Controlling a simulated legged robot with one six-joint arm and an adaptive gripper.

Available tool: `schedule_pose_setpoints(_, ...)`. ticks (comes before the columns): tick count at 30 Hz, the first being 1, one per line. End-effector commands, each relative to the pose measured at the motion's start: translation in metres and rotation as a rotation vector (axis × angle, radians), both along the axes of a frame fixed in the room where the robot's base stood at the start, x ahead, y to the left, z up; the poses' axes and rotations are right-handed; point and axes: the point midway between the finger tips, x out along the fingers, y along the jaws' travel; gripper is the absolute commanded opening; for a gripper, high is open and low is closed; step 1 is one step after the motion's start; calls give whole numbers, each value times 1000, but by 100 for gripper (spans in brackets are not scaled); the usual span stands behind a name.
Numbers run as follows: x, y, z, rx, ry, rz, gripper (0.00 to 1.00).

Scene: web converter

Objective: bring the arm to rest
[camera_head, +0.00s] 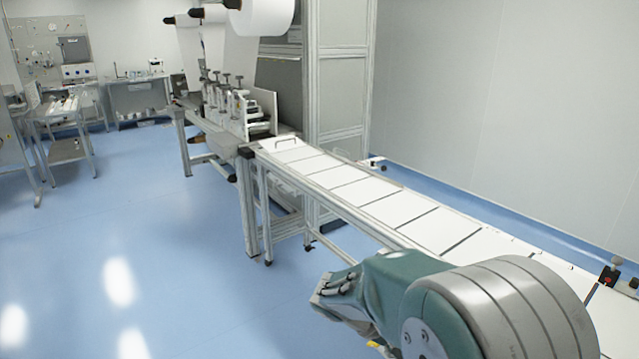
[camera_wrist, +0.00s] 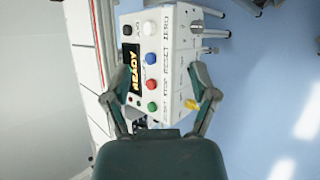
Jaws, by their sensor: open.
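My arm (camera_head: 440,310) shows as a teal and grey shape at the lower right of the head view. My gripper (camera_wrist: 159,72) is open in the wrist view, its two fingers spread apart with nothing between them that it grips. Past the fingers is a white control box (camera_wrist: 180,75) with a column of buttons. A blue button (camera_wrist: 152,57), a red button (camera_wrist: 152,83) and a green button (camera_wrist: 152,107) face the camera between the fingers. I cannot tell the exact gap between the fingers and the box.
A display (camera_wrist: 131,80) reads READY. A yellow knob (camera_wrist: 192,105) lies by the right finger. The long white conveyor (camera_head: 360,190) runs beside my arm to the converter (camera_head: 235,110) with paper rolls. The blue floor (camera_head: 150,250) is open at left.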

Motion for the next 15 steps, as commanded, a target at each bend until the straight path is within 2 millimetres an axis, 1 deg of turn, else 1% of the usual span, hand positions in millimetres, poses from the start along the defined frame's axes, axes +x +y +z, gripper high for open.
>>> schedule_pose_setpoints(1, -8, -3, 9, 36, -19, -21, 75)
schedule_pose_setpoints(3, -18, -6, 18, 88, -38, -46, 75)
schedule_pose_setpoints(15, -78, -10, 60, 382, -183, -164, 75)
